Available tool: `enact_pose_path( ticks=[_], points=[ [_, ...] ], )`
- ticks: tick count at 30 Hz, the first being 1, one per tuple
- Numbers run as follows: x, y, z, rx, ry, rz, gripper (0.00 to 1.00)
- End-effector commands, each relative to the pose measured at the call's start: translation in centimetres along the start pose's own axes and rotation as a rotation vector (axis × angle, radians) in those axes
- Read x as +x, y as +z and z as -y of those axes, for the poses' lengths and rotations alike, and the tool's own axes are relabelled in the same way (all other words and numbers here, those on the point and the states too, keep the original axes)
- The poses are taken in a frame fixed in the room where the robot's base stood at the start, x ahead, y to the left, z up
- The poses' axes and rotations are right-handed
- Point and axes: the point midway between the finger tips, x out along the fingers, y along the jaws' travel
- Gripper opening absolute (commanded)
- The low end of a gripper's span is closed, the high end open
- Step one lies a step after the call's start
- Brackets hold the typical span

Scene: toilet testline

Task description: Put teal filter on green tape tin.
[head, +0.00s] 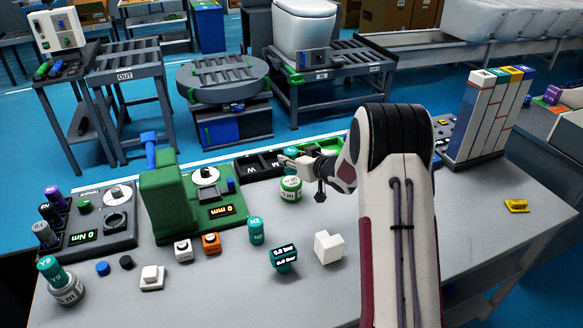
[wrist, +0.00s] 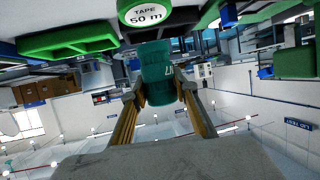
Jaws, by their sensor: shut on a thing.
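A teal filter (wrist: 157,72) is clasped between the two fingers of my gripper (wrist: 160,92) in the wrist view. In the head view, my gripper (head: 287,161) is near the back middle of the bench, with a bit of the teal filter (head: 291,154) showing at its fingers. The green tape tin (head: 291,190), with a white label, stands on the bench just below the gripper. It also shows at the top of the wrist view (wrist: 143,13), marked "TAPE 50 m". I cannot tell whether the filter touches the tin.
Another teal filter (head: 256,231) stands in front. A further one (head: 54,275) sits on a grey tin (head: 67,291) at left. A green press (head: 168,200), a teal gauge (head: 284,259) and a white block (head: 328,247) stand nearby. Bins (head: 262,166) lie behind the tin. The front right is mostly clear.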

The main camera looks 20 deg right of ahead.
Motion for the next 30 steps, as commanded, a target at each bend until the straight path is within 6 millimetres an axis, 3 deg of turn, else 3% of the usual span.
enact_pose_path(
  ticks=[15, 29, 30],
  points=[
    [1.4, 3.3, 0.0, 0.001, 0.0, 0.0, 0.06],
    [1.5, 3.7, 0.0, 0.0, 0.0, 0.0, 0.06],
    [1.5, 3.7, 0.0, 0.0, 0.0, 0.001, 0.34]
  ],
)
